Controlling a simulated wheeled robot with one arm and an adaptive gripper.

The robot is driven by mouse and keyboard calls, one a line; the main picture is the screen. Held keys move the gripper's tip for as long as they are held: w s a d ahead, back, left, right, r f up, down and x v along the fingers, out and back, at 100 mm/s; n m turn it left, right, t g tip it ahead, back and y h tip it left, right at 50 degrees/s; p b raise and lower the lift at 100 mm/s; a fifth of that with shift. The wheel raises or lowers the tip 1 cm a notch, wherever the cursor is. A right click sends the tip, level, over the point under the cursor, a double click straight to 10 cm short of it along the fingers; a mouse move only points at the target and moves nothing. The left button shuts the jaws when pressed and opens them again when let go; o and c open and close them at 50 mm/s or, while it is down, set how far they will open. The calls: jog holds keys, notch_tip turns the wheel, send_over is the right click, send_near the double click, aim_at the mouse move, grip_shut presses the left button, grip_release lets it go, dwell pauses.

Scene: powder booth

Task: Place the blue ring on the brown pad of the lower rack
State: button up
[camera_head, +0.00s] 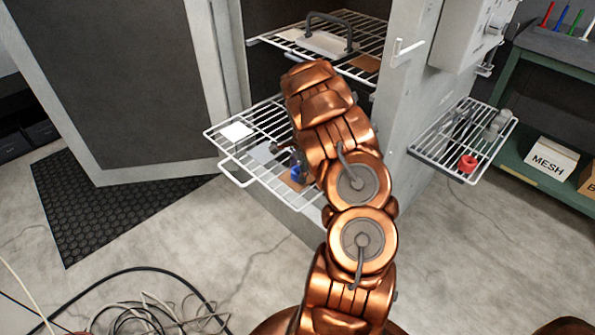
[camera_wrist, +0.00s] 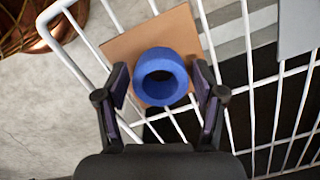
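The blue ring (camera_wrist: 161,77) is between my two fingers in the wrist view, over the near part of the brown pad (camera_wrist: 125,48). It looks flat and seems to rest on the pad, though its height is hard to judge. My gripper (camera_wrist: 162,78) is open around it, with a narrow gap at each side. In the head view, the ring (camera_head: 296,173) shows as a small blue patch beside my arm. The brown pad (camera_head: 291,183) of the lower rack (camera_head: 232,151) is partly hidden there by my arm and gripper.
The upper rack (camera_head: 375,28) holds a black-handled item (camera_head: 325,40) and another brown pad (camera_head: 366,63). A white pad (camera_head: 236,131) lies on the lower rack's left part. A side rack (camera_head: 445,150) carries a red ring (camera_head: 467,164). The booth wall (camera_head: 400,100) stands right of my arm.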

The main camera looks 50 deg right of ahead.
jog(key=shift+o, duration=0.3)
jog(key=shift+r, duration=0.15)
notch_tip(320, 180, up, 12)
jog(key=d+b, duration=0.1)
jog(key=shift+s+d, duration=0.15)
jog(key=shift+s, duration=0.2)
jog(key=s+a+r+n+g, duration=0.1)
jog(key=s+a+r+n, duration=0.25)
jog(key=a, duration=0.45)
jog(key=s+a+r+n, duration=0.2)
jog(key=a+r+n, duration=0.15)
jog(key=a, duration=0.35)
jog(key=s+a+r+n+g, duration=0.1)
jog(key=s+a+r+n, duration=0.2)
jog(key=a, duration=0.5)
jog(key=s+a+n, duration=0.6)
jog(key=s+a, duration=0.2)
jog(key=s, duration=0.2)
jog(key=s+a+n+h, duration=0.1)
jog(key=s+a+n, duration=0.5)
jog(key=s, duration=0.5)
jog(key=shift+s+a+r+n+g, duration=0.15)
jog(key=shift+s+a+n+g, duration=0.2)
jog(key=shift+a, duration=0.55)
jog(key=shift+w, duration=0.1)
